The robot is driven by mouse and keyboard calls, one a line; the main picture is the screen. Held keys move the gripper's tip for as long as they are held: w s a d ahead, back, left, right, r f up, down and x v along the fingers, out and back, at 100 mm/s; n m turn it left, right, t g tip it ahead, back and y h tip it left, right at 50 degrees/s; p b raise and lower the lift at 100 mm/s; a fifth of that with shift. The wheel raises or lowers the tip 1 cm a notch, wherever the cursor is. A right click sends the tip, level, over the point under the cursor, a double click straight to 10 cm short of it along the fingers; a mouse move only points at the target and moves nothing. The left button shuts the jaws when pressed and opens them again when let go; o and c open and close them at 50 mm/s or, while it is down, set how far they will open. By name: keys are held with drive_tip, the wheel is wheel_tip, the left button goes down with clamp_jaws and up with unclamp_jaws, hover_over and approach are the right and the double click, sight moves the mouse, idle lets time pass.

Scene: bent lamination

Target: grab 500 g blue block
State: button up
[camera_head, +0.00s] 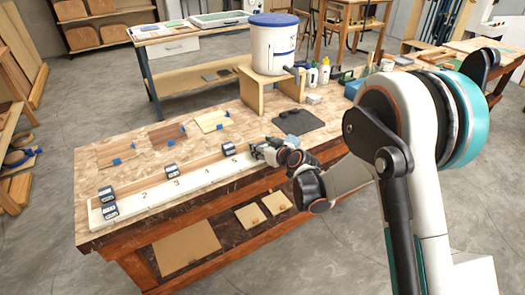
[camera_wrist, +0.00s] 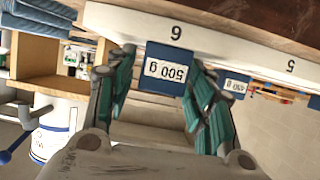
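The 500 g blue block (camera_wrist: 166,70) is blue with a white label reading 500 g, upside down in the wrist view. It sits at number 6 of a long white numbered strip (camera_wrist: 110,22), which also shows in the head view (camera_head: 150,202). My gripper (camera_wrist: 162,62) has its two teal-padded fingers on either side of the block. A gap shows between the left finger and the block; the right finger is very close, and contact cannot be told. In the head view my gripper (camera_head: 262,151) is at the strip's right end and hides most of the block.
Other labelled blocks stand on the strip: one near its middle (camera_head: 171,170), one nearer my gripper (camera_head: 228,149), several at the left end (camera_head: 107,205). A white bucket (camera_head: 273,48) stands on a wooden stand behind. A dark mat (camera_head: 298,122) lies beside my gripper.

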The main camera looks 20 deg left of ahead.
clamp_jaws()
drive_tip(key=shift+r, duration=0.1)
